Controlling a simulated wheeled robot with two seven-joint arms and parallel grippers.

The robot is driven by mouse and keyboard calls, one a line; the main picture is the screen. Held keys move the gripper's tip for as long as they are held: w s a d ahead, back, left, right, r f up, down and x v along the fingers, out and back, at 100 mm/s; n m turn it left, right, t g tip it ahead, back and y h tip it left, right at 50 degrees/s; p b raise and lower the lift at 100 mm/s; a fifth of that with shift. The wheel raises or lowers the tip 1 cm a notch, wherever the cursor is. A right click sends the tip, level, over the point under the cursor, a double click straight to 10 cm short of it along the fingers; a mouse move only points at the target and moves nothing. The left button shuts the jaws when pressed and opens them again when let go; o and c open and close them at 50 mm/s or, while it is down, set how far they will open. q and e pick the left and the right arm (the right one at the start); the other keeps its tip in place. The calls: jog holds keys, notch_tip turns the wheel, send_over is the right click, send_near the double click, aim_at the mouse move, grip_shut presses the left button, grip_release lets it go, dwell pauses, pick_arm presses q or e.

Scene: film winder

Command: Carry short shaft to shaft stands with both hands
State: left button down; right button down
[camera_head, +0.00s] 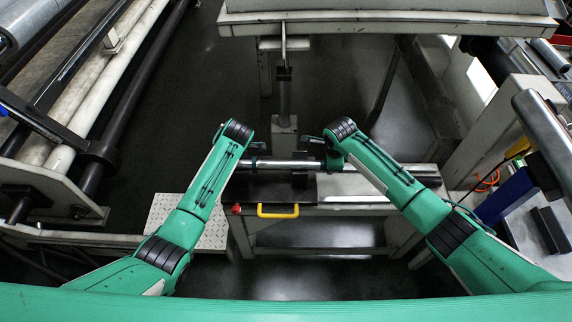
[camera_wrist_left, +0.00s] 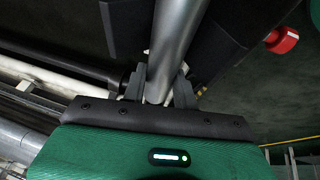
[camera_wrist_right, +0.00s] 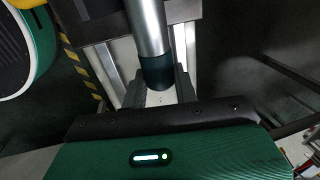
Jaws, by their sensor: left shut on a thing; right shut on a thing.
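The short shaft (camera_head: 290,165) is a silver bar lying level across the middle of the head view, above a low bench. My left gripper (camera_head: 256,158) is shut on its left end; the bar also shows between the fingers in the left wrist view (camera_wrist_left: 176,40). My right gripper (camera_head: 328,157) is shut around its right end, where the right wrist view shows a dark end section below the silver bar (camera_wrist_right: 147,25). A dark block (camera_head: 301,181) shows just below the shaft; I cannot tell whether it is a shaft stand or touches the shaft.
The low bench carries a dark plate with a yellow handle (camera_head: 278,211) and a red knob (camera_head: 237,209). Long rollers (camera_head: 130,85) fill the left side. A large silver roller (camera_head: 545,140) and blue part (camera_head: 503,196) stand at right. Open floor (camera_head: 205,90) lies beyond the bench.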

pick_arm(q)
jog(key=shift+w+r, duration=0.1)
jog(key=shift+r, duration=0.15)
pick_arm(e)
jog(key=shift+w+r, duration=0.1)
jog(key=shift+r, duration=0.15)
